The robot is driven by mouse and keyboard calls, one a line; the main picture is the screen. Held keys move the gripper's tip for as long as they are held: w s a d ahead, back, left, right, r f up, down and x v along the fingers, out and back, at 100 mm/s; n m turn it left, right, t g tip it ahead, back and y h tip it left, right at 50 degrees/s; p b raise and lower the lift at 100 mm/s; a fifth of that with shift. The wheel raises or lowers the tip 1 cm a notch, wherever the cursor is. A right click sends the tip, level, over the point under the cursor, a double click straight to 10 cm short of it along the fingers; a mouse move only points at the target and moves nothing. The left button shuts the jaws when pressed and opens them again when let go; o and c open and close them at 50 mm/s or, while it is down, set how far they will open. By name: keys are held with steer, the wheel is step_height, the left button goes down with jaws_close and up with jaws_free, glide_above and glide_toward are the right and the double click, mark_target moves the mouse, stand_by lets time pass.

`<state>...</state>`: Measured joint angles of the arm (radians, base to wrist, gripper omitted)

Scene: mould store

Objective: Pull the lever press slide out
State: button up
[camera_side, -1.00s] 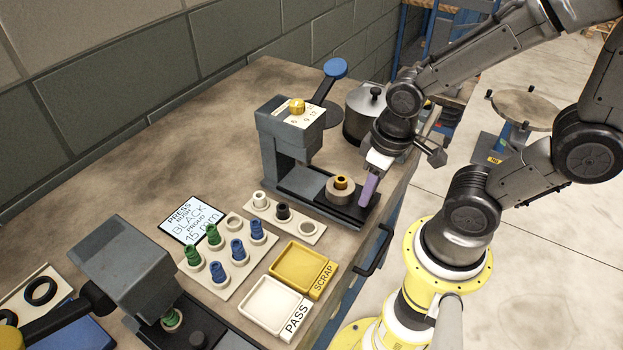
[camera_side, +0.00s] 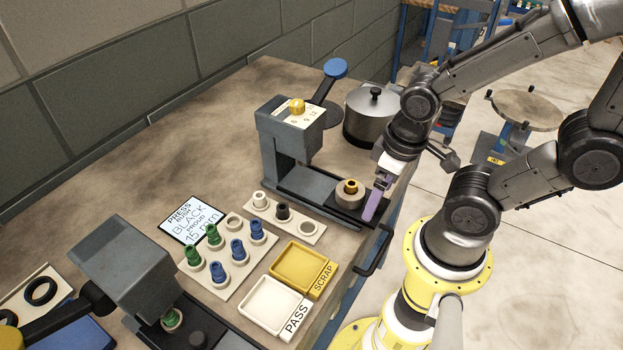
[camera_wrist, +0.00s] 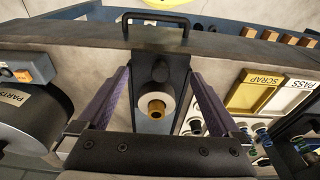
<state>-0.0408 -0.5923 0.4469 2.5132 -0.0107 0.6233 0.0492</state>
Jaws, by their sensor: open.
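The lever press (camera_side: 290,135) stands on the bench in the side view, with a grey body and a blue-knobbed lever (camera_side: 335,68). Its dark slide (camera_side: 312,187) runs out toward the bench's front edge. A pale ring (camera_side: 350,201) with a brass-coloured part (camera_side: 351,186) sits on the slide's outer end. My gripper (camera_side: 374,206) is at that end, its purple fingers pointing down. In the wrist view my gripper (camera_wrist: 160,76) is open, with one finger on each side of the slide. Finger contact cannot be told.
A lidded metal pot (camera_side: 368,118) stands close behind my gripper. A bench handle (camera_side: 376,252) projects below the front edge. A yellow SCRAP tray (camera_side: 298,264), a white PASS tray (camera_side: 270,305) and racks of coloured bushes (camera_side: 237,250) lie left of the slide.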

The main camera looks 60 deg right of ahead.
steer(key=shift+r, duration=0.1)
steer(key=shift+r, duration=3.4)
steer(key=shift+r, duration=0.1)
step_height(320, 180, up, 7)
steer(key=t, duration=0.3)
steer(key=shift+w+d+f+t, duration=0.2)
steer(key=shift+w+d+t, duration=0.05)
steer(key=shift+w+t, duration=0.2)
